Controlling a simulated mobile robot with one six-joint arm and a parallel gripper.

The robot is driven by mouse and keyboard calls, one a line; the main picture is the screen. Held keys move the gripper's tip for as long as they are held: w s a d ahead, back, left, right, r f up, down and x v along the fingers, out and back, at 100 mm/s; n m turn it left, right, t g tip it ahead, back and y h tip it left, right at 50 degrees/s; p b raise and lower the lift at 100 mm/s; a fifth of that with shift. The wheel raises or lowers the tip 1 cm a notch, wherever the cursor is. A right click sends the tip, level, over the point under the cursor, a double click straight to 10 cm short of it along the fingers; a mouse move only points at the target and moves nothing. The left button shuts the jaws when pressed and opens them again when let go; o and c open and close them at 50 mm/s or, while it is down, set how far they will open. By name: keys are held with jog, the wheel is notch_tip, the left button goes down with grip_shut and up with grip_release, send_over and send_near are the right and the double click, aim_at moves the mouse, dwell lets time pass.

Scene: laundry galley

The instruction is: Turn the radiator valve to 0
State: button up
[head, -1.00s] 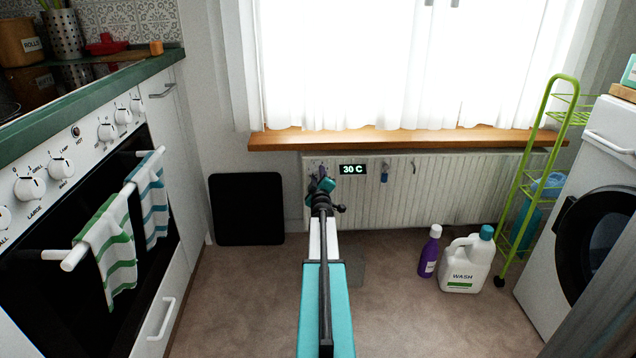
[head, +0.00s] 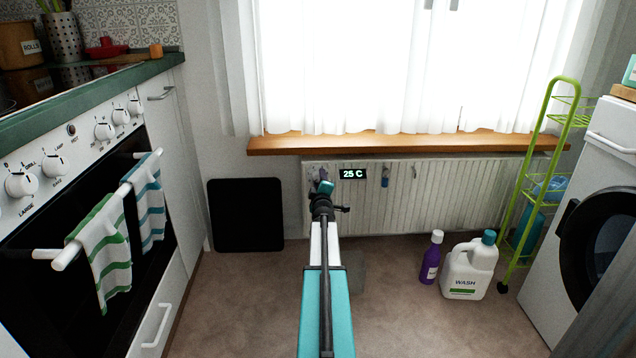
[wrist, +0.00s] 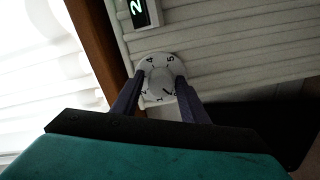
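The radiator valve is a round white dial (wrist: 159,63) with dark numbers around its rim; a 4 and a 5 show in the wrist view. My gripper (wrist: 162,82) has its two dark fingers on opposite sides of the dial's raised middle and appears shut on it. In the head view my gripper (head: 323,185) is at the radiator's left end and hides most of the valve. The display (head: 352,174) beside it reads 25 C; part of it also shows in the wrist view (wrist: 142,12). The white ribbed radiator (head: 450,195) is under the window.
A wooden sill (head: 400,143) runs above the radiator. A black panel (head: 246,215) leans at the wall on the left. A purple bottle (head: 431,260) and a white WASH jug (head: 468,268) stand on the floor at right, near a green rack (head: 530,180).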

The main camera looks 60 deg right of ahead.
jog(key=shift+o, duration=0.9)
jog(key=shift+w+a, duration=0.1)
jog(key=shift+a, duration=0.1)
jog(key=shift+a, duration=0.25)
jog(key=p+v, duration=0.4)
jog(key=v, duration=0.9)
jog(key=shift+s, duration=0.3)
jog(key=shift+r, duration=0.1)
